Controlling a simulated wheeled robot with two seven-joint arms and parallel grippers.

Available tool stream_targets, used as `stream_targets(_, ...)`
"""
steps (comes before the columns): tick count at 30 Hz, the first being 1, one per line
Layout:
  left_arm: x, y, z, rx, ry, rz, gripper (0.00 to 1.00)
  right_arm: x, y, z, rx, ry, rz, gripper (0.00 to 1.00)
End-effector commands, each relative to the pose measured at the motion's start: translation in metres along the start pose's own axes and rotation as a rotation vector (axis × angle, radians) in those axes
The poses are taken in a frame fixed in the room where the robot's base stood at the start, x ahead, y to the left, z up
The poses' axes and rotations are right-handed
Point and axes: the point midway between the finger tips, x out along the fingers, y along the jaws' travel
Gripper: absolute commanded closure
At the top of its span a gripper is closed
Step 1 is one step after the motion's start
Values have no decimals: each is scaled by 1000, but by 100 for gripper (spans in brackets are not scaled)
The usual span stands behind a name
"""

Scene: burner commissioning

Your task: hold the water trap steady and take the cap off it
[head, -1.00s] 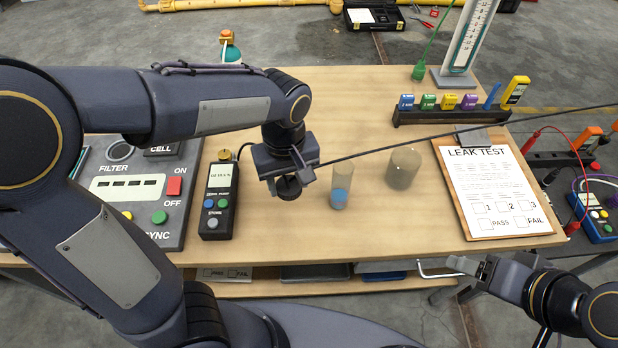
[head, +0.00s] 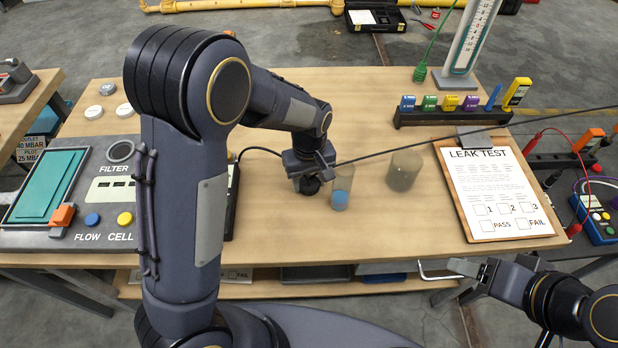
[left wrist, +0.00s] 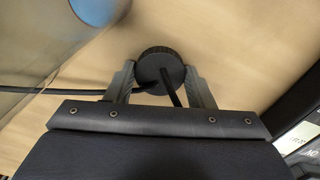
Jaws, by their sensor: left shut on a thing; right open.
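The water trap (head: 343,178) is a clear upright cylinder with blue low inside it, standing on the bench; its top looks open. It also shows at the upper left of the left wrist view (left wrist: 35,45). My left gripper (head: 309,178) is just left of the trap. In the left wrist view, its fingers (left wrist: 160,88) are shut on a round black cap (left wrist: 157,64) with a ribbed rim. The cap is apart from the trap; whether it touches the bench, I cannot tell. My right gripper (head: 470,268) is open and empty at the bench's front right, away from the trap.
A smoky clear cup (head: 404,171) stands right of the trap. A thin dark line runs from my left gripper to the right edge. A leak test clipboard (head: 490,190) lies right, a flow cell panel (head: 60,238) left. The bench behind the trap is clear.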

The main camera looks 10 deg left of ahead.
Motion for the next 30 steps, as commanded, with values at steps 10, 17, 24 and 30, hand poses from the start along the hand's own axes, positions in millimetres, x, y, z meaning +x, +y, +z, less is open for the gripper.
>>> stream_targets(10, 2, 0, 0, 0, 0, 1, 45, 2, 1, 1, 0, 0, 0, 36)
stream_targets(17, 2, 0, 0, 0, 0, 0, 30, 2, 1, 1, 0, 0, 0, 36)
stream_targets(24, -4, 0, 0, 0, 1, 1, 30, -2, -1, -1, 0, 0, 0, 36)
stream_targets(30, -35, 1, -1, 0, 4, 6, 30, -2, -1, -1, 0, 0, 0, 36)
